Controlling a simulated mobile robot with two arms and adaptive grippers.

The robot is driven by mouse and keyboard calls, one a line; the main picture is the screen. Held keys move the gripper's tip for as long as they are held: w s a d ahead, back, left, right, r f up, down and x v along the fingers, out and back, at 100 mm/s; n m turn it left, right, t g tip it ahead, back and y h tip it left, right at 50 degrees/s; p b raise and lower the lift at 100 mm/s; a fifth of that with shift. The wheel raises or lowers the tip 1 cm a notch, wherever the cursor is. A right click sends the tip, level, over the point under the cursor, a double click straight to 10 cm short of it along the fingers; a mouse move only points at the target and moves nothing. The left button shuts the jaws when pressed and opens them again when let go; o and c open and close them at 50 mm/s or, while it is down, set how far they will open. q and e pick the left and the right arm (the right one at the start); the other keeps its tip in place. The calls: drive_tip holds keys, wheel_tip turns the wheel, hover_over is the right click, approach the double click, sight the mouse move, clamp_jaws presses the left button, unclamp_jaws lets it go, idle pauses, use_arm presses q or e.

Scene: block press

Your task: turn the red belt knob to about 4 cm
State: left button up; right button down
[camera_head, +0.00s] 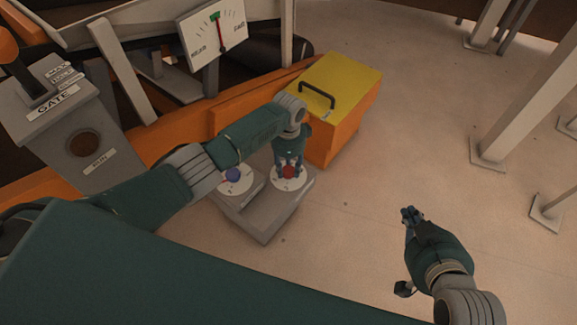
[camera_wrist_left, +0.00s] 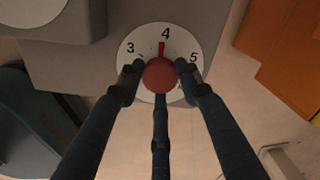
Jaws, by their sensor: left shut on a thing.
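The red belt knob (camera_head: 289,171) sits on a round white dial on the grey control box (camera_head: 262,223). In the left wrist view the red knob (camera_wrist_left: 159,74) has a red pointer (camera_wrist_left: 161,48) just under the 4 on the white dial (camera_wrist_left: 135,62), with 3 to the left and 5 to the right. My left gripper (camera_head: 289,163) reaches down onto the knob, and its fingers (camera_wrist_left: 160,85) are shut around it. My right gripper (camera_head: 409,217) hangs over the floor at the right, away from the box; its fingers look close together, but their state is unclear.
A blue knob (camera_head: 233,174) on its own dial is left of the red one. A yellow-topped orange box (camera_head: 342,84) with a black handle stands behind. A gauge sign (camera_head: 212,32) is at the top. The gate box (camera_head: 75,130) is at the left.

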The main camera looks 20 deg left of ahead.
sight(288, 170)
use_arm(q)
drive_tip(key=shift+m, duration=0.6)
drive_tip(key=o, duration=1.1)
drive_tip(key=shift+o, duration=0.2)
wheel_tip(288, 170, up, 12)
